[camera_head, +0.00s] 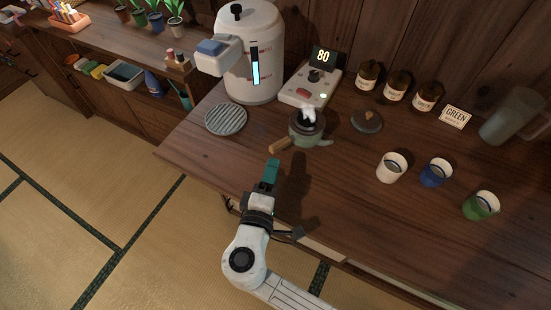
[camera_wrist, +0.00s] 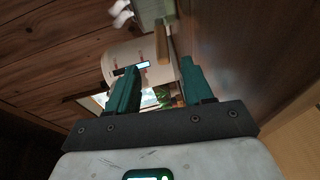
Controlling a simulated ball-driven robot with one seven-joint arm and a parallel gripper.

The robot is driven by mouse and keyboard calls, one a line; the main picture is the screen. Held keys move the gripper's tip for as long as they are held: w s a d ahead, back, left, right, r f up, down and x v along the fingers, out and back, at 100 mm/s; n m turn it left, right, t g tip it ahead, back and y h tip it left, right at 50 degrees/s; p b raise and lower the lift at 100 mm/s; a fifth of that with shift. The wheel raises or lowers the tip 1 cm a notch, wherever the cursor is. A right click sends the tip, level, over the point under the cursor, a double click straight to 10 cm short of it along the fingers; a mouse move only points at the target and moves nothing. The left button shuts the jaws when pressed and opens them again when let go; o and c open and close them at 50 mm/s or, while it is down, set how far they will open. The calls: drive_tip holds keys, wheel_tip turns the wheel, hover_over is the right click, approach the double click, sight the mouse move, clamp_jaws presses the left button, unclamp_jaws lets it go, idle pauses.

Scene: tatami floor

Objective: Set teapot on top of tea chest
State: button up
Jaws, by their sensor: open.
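The teapot (camera_head: 308,130) is a small grey-green pot with a wooden side handle (camera_head: 281,145), upright and without a lid on the wooden counter. White steam rises from its dark opening. In the wrist view the teapot (camera_wrist: 153,12) is cut off at the top edge, its handle (camera_wrist: 161,45) pointing down between my fingers, beyond their tips. My gripper (camera_head: 270,172), with teal fingers, is open and empty near the counter's front edge, just short of the handle. It also shows in the wrist view (camera_wrist: 158,72). I cannot make out a tea chest in either view.
A round dark lid (camera_head: 367,122) lies right of the teapot. White (camera_head: 391,167), blue (camera_head: 435,173) and green (camera_head: 481,205) cups stand right. The front counter is clear.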

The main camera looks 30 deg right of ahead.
drive_tip(key=shift+v, duration=1.3)
